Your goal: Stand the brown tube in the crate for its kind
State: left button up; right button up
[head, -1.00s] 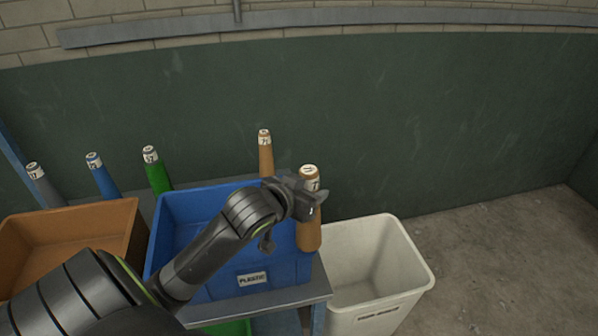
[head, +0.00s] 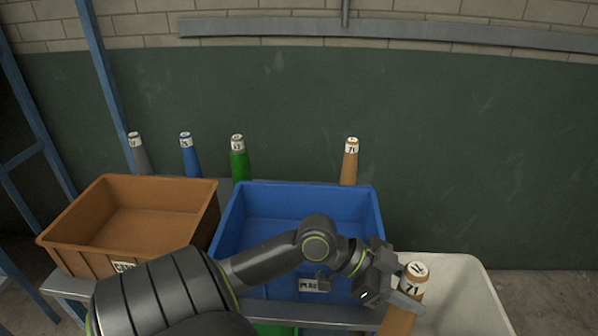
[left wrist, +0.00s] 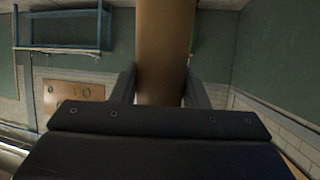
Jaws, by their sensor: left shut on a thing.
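My left gripper (head: 398,296) is shut on a brown tube (head: 415,277) with a white band marked 71 near its top. The tube looks close to upright, off the front right corner of the blue crate (head: 232,232), in front of the white bin in the picture. Its lower end is out of frame. In the left wrist view the tube (left wrist: 165,45) stands between both fingers. The blue crate's label is partly hidden by my arm. A brown crate (head: 66,238) stands to its left, its label also partly covered. My right gripper is not in view.
A white bin (head: 470,290) stands at the lower right. Behind the crates stand a grey tube (head: 139,158), a blue tube (head: 190,160), a green tube (head: 240,165) and another brown tube (head: 349,165). Blue posts (head: 103,75) rise at left.

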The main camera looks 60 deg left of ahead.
aim_at(127, 234)
jog(key=u, duration=0.9)
jog(key=j+u, duration=0.2)
jog(key=u, duration=0.25)
jog(key=j+u, duration=0.2)
jog(key=u, duration=0.25)
jog(key=j+u, duration=0.2)
jog(key=u, duration=0.2)
jog(key=i+l, duration=0.05)
